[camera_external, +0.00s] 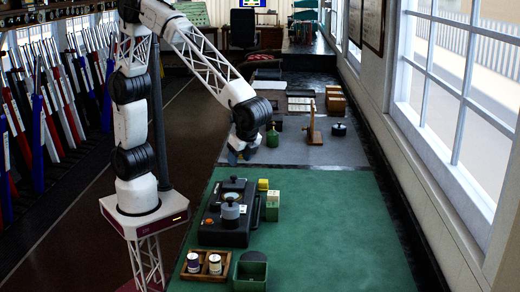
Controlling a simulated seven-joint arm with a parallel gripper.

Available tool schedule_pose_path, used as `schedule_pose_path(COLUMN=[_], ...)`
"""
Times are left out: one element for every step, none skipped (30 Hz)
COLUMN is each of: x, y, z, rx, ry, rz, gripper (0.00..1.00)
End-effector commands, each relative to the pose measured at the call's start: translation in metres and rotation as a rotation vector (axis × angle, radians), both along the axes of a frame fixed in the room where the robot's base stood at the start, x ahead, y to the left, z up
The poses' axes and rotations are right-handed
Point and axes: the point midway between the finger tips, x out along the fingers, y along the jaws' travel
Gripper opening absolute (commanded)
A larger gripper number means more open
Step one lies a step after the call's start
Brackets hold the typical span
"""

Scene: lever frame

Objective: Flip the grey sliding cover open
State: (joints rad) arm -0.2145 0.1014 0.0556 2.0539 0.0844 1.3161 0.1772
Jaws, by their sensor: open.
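A black box-shaped device (213,225) sits on the green mat. A round grey part (230,212) stands on its top; I cannot tell for sure whether this is the grey sliding cover or whether it is open or shut. My gripper (240,157) hangs from my arm above the far end of the green mat, beyond the device and apart from it. It is open, and I see nothing held in it. The fingers are small and dark here, so their detail is hard to make out.
A green box (272,205) and a yellow block (263,185) stand right of the device. A wooden tray with cans (205,266) and a dark green bin (250,276) are at the near end. The green mat (335,235) is clear on the right.

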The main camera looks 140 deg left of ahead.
Motion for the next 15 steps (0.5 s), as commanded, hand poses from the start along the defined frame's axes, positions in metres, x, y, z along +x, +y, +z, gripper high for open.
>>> schedule_pose_path(x=[0.0001,0.0001,0.0000,-0.0001,-0.0001,-0.0001,-0.0002,-0.0002,-0.0003,-0.0005,-0.0008,-0.0013,-0.0017,-0.0023,-0.0032], y=[0.0002,0.0001,0.0001,0.0001,0.0001,0.0001,0.0000,0.0000,0.0000,0.0000,0.0000,0.0000,0.0000,0.0000,0.0000], z=[0.0001,0.0001,0.0001,0.0000,0.0000,0.0000,0.0000,0.0000,-0.0003,-0.0007,-0.0013,-0.0024,-0.0034,-0.0047,-0.0068], rx=[0.000,0.000,0.000,0.000,0.000,0.000,0.000,0.000,0.000,0.000,0.000,0.000,0.000,0.000,0.000], ry=[0.000,0.000,0.000,0.000,0.000,0.000,0.000,0.000,0.000,0.000,0.000,0.001,0.001,0.001,0.002], rz=[0.000,0.000,0.000,0.000,0.000,0.000,0.000,0.000,0.000,0.000,0.000,0.000,0.000,0.000,0.000], gripper=[0.53,0.53,0.53,0.53,0.53,0.53,0.53,0.53,0.53,0.53,0.53,0.53,0.53,0.53,0.53])
